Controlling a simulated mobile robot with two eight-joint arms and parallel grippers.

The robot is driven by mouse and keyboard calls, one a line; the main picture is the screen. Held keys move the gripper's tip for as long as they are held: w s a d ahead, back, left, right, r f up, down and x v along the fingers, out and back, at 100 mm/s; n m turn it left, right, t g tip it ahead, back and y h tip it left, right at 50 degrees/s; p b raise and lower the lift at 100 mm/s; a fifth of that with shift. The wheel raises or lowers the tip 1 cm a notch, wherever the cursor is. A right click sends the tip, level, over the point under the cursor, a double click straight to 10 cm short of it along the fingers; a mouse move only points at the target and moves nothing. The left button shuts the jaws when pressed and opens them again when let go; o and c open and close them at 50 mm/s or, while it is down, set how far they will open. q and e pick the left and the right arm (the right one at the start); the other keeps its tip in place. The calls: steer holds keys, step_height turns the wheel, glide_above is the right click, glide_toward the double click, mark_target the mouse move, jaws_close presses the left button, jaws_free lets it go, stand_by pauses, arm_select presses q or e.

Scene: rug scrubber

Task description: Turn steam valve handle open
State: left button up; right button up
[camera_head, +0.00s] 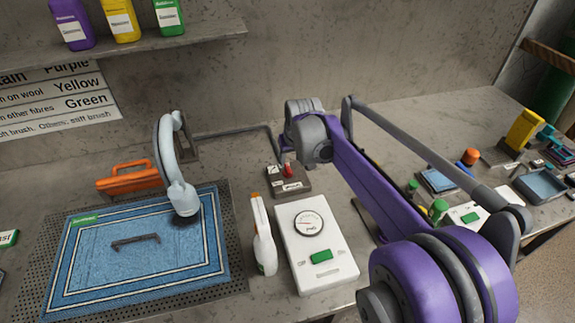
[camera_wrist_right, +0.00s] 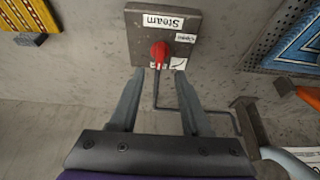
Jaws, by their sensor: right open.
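The steam valve is a dark grey box (camera_head: 290,182) on the bench near the wall, with a red handle (camera_head: 287,170) on top. In the right wrist view the box (camera_wrist_right: 190,22) carries a "Steam" label and a small label that seems to read "Open". The red handle (camera_wrist_right: 160,52) points down in that picture, away from the "Steam" label. My right gripper (camera_wrist_right: 160,74) is open, its two fingers apart on either side of the handle's lower end. I cannot tell whether they touch it. In the head view my arm's wrist hides most of the fingers. My left gripper is not in view.
A blue rug (camera_head: 75,270) lies on a perforated mat at left, under a pale nozzle (camera_head: 176,180). A spray bottle (camera_head: 263,235) and a white gauge box (camera_head: 313,265) stand in front of the valve. A pipe (camera_head: 235,132) runs along the wall.

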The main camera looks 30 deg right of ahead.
mark_target(288, 168)
steer(key=x, duration=0.7)
steer(key=shift+r, duration=0.1)
jaws_close()
